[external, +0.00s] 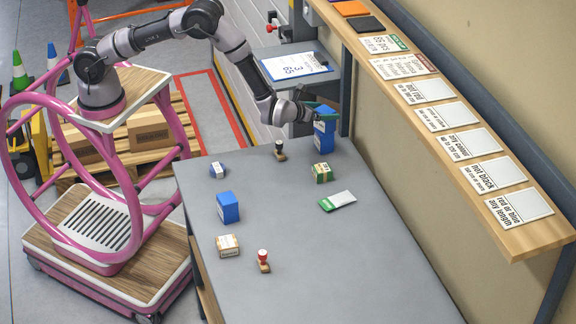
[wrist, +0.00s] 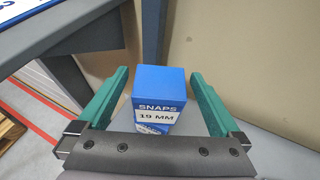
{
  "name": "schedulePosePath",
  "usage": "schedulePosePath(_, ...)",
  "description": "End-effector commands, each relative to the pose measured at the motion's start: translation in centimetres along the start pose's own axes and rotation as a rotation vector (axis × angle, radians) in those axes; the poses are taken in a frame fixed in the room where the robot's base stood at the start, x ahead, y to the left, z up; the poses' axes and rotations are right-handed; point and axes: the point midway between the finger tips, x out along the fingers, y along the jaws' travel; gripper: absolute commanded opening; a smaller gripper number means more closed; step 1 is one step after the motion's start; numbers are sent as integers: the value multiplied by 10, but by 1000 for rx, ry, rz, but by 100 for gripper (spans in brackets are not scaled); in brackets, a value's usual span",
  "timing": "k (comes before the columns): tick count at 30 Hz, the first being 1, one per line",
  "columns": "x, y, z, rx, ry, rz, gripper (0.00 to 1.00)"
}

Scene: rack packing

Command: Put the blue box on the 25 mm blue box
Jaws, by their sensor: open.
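A blue box (wrist: 160,92) labelled "SNAPS 19 MM" stands between the two green fingers of my gripper (wrist: 158,95) in the wrist view. The fingers are open, with a gap on each side of the box. In the external view my gripper (external: 312,108) is at the top of this tall blue shape (external: 325,127) at the table's far end. A second label shows low on it; I cannot tell for sure whether two boxes are stacked there. Another blue box (external: 228,208) stands upright near the table's left edge. No 25 mm marking is readable.
On the grey table (external: 330,260) are a small blue-and-white item (external: 217,171), a green-and-tan box (external: 322,172), a green-and-white packet (external: 338,201), a cardboard box (external: 228,246), a black stamp (external: 280,151) and a red stamp (external: 263,261). A wooden shelf (external: 470,165) runs along the right.

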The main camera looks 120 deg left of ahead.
Motion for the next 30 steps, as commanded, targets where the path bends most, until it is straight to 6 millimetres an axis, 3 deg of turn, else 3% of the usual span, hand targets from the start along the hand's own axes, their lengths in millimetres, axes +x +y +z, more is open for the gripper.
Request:
schedulePosePath(13,-91,-1,0,2,0,-3,100)
schedulePosePath(18,-108,0,0,1,0,-2,100)
schedulePosePath(24,-114,0,1,-3,1,0,100)
schedulePosePath(26,-118,1,8,-20,2,5,100)
schedulePosePath(30,-145,14,49,-144,20,46,100)
